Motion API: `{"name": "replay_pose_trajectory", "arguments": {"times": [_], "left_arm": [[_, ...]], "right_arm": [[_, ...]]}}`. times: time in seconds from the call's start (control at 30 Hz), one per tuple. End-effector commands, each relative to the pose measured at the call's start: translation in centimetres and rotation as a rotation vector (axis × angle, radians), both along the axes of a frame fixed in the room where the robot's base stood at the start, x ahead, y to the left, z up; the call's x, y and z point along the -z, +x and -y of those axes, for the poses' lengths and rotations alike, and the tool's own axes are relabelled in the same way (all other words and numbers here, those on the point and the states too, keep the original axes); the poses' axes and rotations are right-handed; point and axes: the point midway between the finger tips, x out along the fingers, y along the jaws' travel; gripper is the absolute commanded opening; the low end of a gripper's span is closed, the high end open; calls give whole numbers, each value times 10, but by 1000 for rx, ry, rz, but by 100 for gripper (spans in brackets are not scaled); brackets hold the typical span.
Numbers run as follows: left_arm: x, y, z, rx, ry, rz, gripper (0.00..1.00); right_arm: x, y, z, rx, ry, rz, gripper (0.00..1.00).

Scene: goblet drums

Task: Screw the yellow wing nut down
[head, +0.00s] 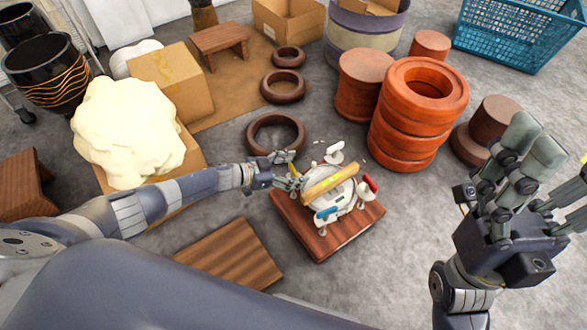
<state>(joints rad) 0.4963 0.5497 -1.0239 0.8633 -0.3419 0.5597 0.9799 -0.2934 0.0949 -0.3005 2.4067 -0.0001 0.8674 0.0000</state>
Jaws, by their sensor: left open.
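A pale round drum head assembly (345,203) lies on a square brown wooden board (320,245) in the middle of the head view. A tan-yellow bar (318,189) lies across it. Pieces with a blue handle (326,213), a red handle (369,183) and a white handle (334,150) stand around its rim. My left gripper (292,180) is open at the left rim, close to the bar's left end. My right gripper (530,165) is raised at the right, fingers spread, empty.
Brown rings (275,120) lie behind the board. Stacked orange-red rings (410,140) and a brown cylinder (363,80) stand behind right. A cream lump (125,130) and a cardboard box (172,75) are at left. A slatted wooden panel (235,255) lies in front. Grey floor is clear right of the board.

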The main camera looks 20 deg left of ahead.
Motion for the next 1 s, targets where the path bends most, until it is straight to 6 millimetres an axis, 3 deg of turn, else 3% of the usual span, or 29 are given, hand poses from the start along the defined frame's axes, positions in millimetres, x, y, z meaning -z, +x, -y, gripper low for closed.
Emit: {"name": "replay_pose_trajectory", "arguments": {"times": [0.33, 0.7, 1.0], "left_arm": [[-5, -9, -11, 0, 0, 0, 75], [-31, -51, -59, 0, 2, -3, 75], [-45, -71, -82, 0, 1, -1, 75]], "right_arm": [[0, 1, 0, 2, 2, 0, 75], [0, 0, 0, 1, 0, -1, 75], [0, 0, 0, 0, 0, -1, 75]]}}
